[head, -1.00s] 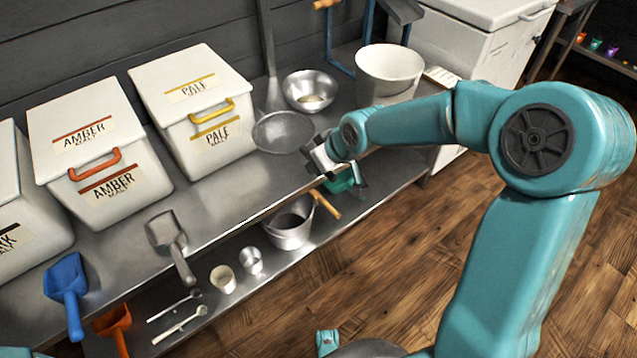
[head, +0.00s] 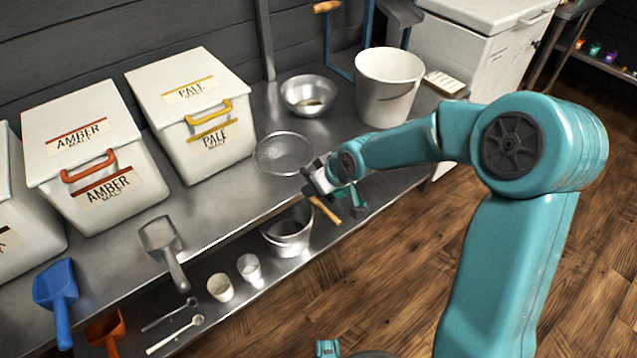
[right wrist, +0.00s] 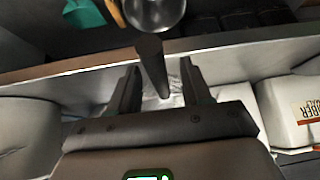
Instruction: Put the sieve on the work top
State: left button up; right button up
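The sieve (head: 283,153) is a round grey mesh in a thin metal rim, in front of the steel bowl in the head view. It appears to rest on the steel work top (head: 215,205) near its front edge. My right gripper (head: 312,172) is at its right side, by the handle. In the right wrist view the dark sieve handle (right wrist: 151,62) passes between the two fingers of my right gripper (right wrist: 160,75). Gaps show on both sides of it, so the gripper looks open around the handle. The mesh is mostly hidden there. My left gripper is not in view.
A steel bowl (head: 308,93) and a white bucket (head: 388,85) stand behind the sieve. The pale malt bin (head: 190,110) is close on its left, the amber malt bin (head: 95,155) farther left. A metal pot (head: 288,235) stands on the lower shelf.

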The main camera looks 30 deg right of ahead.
jog(key=shift+r, duration=0.15)
jog(key=p+v, duration=0.4)
jog(key=v, duration=0.8)
